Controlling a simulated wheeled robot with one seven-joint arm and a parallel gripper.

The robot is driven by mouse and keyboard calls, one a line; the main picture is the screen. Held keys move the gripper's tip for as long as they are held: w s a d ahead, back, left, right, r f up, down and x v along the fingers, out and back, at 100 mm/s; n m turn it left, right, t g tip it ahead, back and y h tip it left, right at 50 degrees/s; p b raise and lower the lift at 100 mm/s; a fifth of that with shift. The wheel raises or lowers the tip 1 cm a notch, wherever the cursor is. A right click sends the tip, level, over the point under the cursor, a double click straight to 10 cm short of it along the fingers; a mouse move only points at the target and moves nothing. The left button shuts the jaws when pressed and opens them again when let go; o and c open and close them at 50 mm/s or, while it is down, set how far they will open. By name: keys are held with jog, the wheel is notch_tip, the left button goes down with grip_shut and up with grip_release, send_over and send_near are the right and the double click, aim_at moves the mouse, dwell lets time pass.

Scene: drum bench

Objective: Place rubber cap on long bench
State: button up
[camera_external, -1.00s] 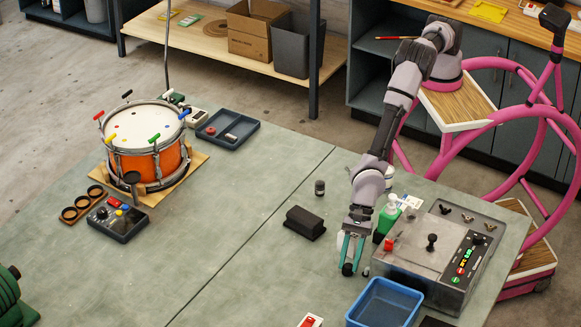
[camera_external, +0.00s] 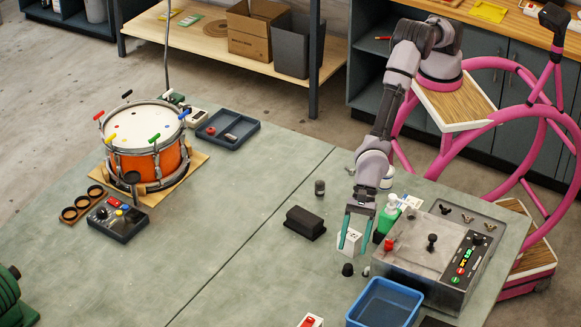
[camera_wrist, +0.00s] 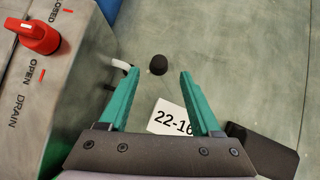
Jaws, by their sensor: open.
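The rubber cap (camera_external: 347,269), a small black rounded piece, sits on the grey-green long bench (camera_external: 250,225), left of the grey machine box. In the wrist view the cap (camera_wrist: 158,64) lies just beyond the fingertips, centred between them and apart from both. My gripper (camera_external: 355,247) is open and empty, a little above the bench and the cap. Its two teal fingers (camera_wrist: 158,73) are spread in the wrist view.
The grey drain box (camera_external: 405,250) with a red handle (camera_wrist: 36,37) and a green bottle (camera_external: 386,218) are close right. A blue bin (camera_external: 362,309) is in front; a black block (camera_external: 305,223) lies left.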

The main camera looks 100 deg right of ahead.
jog(key=v, duration=0.6)
jog(key=shift+s+d+r, duration=0.2)
jog(key=shift+d+r, duration=0.05)
jog(key=shift+r, duration=0.05)
